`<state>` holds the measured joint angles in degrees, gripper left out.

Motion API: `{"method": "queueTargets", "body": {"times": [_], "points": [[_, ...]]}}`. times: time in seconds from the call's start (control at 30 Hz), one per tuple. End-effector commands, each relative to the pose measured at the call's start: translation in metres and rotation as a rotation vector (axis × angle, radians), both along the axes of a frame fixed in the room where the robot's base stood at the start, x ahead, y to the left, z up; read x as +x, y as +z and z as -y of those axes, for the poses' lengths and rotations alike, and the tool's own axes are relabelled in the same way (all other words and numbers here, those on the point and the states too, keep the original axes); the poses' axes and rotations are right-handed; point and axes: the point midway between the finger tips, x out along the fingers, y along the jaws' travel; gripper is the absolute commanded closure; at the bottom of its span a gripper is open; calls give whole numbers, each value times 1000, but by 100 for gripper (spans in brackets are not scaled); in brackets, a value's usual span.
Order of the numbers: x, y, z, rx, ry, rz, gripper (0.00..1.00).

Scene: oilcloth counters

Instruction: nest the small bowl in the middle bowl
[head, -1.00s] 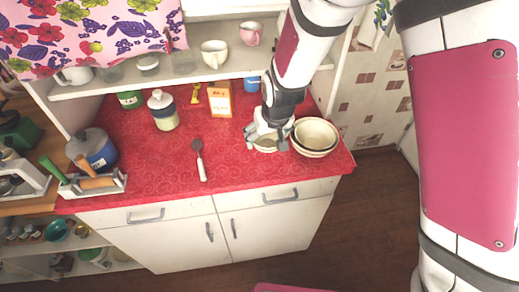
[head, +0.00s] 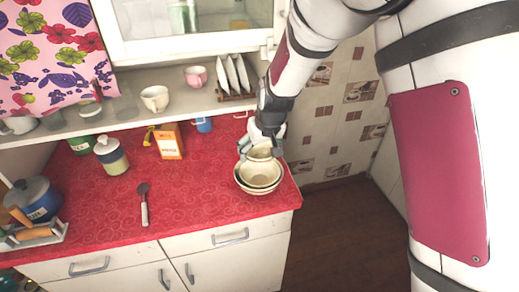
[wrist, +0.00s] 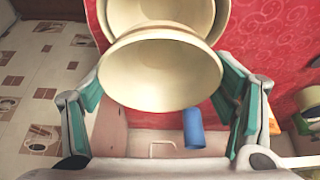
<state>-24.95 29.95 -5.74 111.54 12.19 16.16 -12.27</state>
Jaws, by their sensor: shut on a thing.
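The small bowl (wrist: 155,75) is cream and fills the middle of the wrist view, between the fingers of my gripper (wrist: 162,82). My gripper (head: 259,144) is shut on this bowl; in the head view the small bowl (head: 260,153) hangs just under the fingers. The middle bowl (head: 259,176) sits right below and in front, inside a larger bowl (head: 242,188) at the counter's right end. In the wrist view the middle bowl (wrist: 170,12) shows partly behind the small bowl. The small bowl overlaps its rim in both views; whether they touch I cannot tell.
The red counter (head: 200,195) is clear left of the bowls, up to a spoon-like utensil (head: 144,205). A blue mug (head: 204,125) and an orange-white box (head: 169,141) stand behind. A shelf with cups (head: 155,98) runs above. The counter's right edge is close to the bowls.

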Motion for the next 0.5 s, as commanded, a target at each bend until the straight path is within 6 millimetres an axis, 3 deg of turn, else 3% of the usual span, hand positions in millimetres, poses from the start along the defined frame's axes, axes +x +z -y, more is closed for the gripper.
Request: {"method": "queueTargets", "body": {"times": [0.5], "points": [[1,-30,0,0,1,0,54]]}}
